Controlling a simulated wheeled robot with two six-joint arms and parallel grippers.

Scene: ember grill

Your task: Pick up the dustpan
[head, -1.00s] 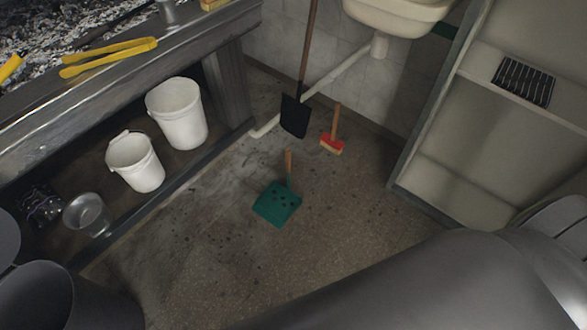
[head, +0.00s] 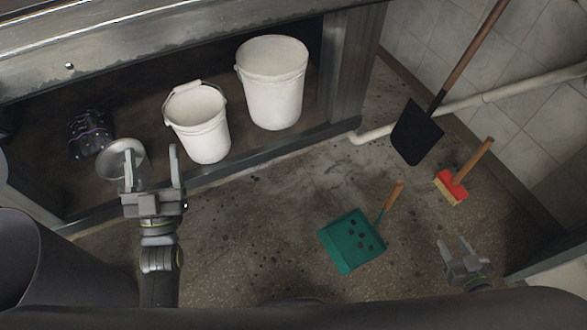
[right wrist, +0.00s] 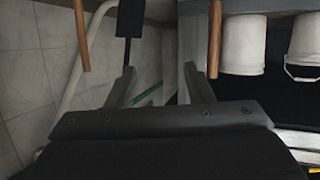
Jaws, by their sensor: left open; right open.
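The green dustpan (head: 352,243) lies on the floor in the middle of the head view, with its wooden handle (head: 394,197) pointing up and to the right. Several dark pieces lie on its pan. My left gripper (head: 155,168) is open and empty, left of the dustpan, in front of the low shelf. My right gripper (head: 459,245) is open and empty, to the right of the dustpan and apart from it. In the right wrist view my open fingers (right wrist: 160,85) show, with a green strip (right wrist: 150,94) between them that looks like part of the dustpan.
A red-headed brush (head: 453,188) and a black shovel (head: 417,133) stand near the wall behind. The floor around the dustpan is clear.

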